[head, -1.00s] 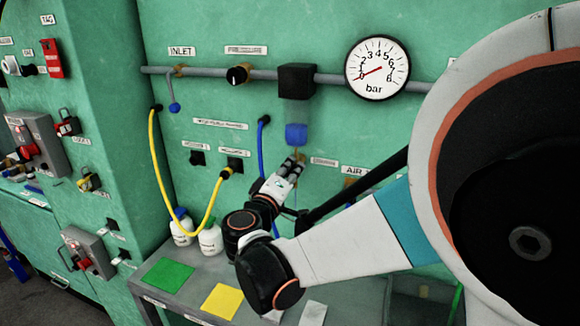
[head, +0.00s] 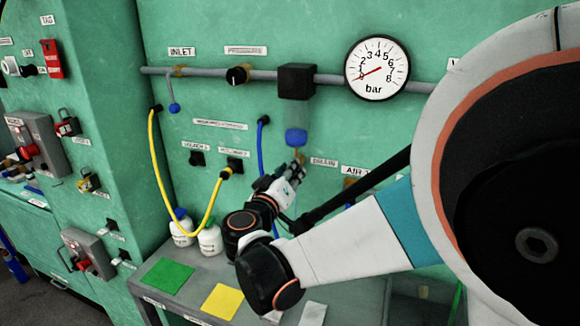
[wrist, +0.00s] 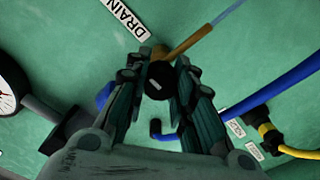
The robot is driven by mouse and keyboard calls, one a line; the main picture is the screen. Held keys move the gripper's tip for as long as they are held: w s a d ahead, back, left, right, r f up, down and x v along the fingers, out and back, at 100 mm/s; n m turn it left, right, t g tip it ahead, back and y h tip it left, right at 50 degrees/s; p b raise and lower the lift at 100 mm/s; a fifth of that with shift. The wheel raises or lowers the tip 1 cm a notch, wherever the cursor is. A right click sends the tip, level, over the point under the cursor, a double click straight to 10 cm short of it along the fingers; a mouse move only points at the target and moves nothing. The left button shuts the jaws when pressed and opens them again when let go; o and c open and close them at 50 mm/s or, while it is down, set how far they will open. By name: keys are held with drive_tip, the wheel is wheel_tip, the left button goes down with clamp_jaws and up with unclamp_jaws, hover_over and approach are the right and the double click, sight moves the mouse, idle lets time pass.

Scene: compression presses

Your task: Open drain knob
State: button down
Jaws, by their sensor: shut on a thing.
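The drain knob (wrist: 158,82) is a small black round knob with a light mark on its face. It sits between my fingertips in the wrist view, at a brass fitting (wrist: 188,42). My gripper (wrist: 160,75) is shut on the knob, one finger on each side. In the head view my gripper (head: 299,164) is below the blue bowl (head: 296,137) of the filter unit, and the knob is too small or hidden to make out there. The DRAIN label (head: 324,162) is just right of the gripper; it also shows in the wrist view (wrist: 129,18).
A pressure gauge (head: 377,68) and a grey pipe (head: 215,72) with a black box (head: 296,80) are above my gripper. A yellow hose (head: 157,170) and a blue hose (head: 260,150) hang to the left. White bottles (head: 210,238) stand on the grey bench below.

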drive_tip(key=shift+f, duration=0.1)
drive_tip(key=c, duration=1.4)
unclamp_jaws()
drive_tip(key=shift+o, duration=0.2)
